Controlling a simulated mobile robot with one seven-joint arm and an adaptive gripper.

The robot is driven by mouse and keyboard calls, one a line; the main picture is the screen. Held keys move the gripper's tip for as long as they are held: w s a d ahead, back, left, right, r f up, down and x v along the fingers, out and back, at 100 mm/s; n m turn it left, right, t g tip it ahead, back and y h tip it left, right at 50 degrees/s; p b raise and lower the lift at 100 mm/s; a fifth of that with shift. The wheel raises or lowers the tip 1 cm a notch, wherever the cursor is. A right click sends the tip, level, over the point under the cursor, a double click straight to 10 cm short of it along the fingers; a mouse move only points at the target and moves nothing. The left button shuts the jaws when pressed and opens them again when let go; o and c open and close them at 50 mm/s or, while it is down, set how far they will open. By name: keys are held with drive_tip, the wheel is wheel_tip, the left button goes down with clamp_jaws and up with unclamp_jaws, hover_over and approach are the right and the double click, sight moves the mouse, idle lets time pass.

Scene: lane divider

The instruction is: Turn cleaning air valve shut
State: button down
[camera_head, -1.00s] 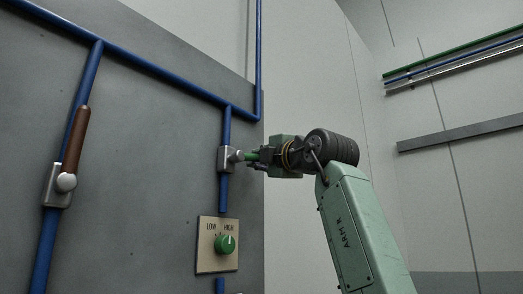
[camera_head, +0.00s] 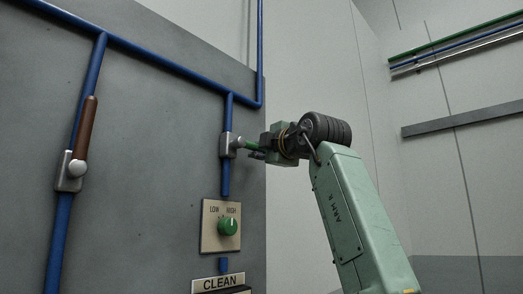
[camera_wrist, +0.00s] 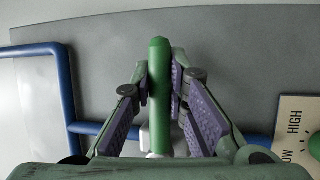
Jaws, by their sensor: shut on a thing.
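The valve on the right-hand blue pipe has a grey body (camera_head: 228,145) and a green lever handle (camera_head: 250,146). The handle reaches out to the right, crosswise to the upright pipe, with its free end slightly lower. My gripper (camera_head: 261,151) comes from the right and is shut on the handle. In the wrist view, the green handle (camera_wrist: 159,90) stands upright between the purple finger pads of my gripper (camera_wrist: 161,85). The blue pipe runs sideways behind it there. The lower part of the valve is partly hidden by my gripper.
Below the valve is a LOW/HIGH plate (camera_head: 208,238) with a green knob (camera_head: 228,226), and a CLEAN label (camera_head: 218,283). Another valve with a brown handle (camera_head: 86,128) sits on the left pipe. The panel's right edge is close behind my gripper; open room lies right.

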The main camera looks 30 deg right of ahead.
drive_tip(key=c, duration=1.5)
unclamp_jaws()
drive_tip(key=shift+c, duration=0.2)
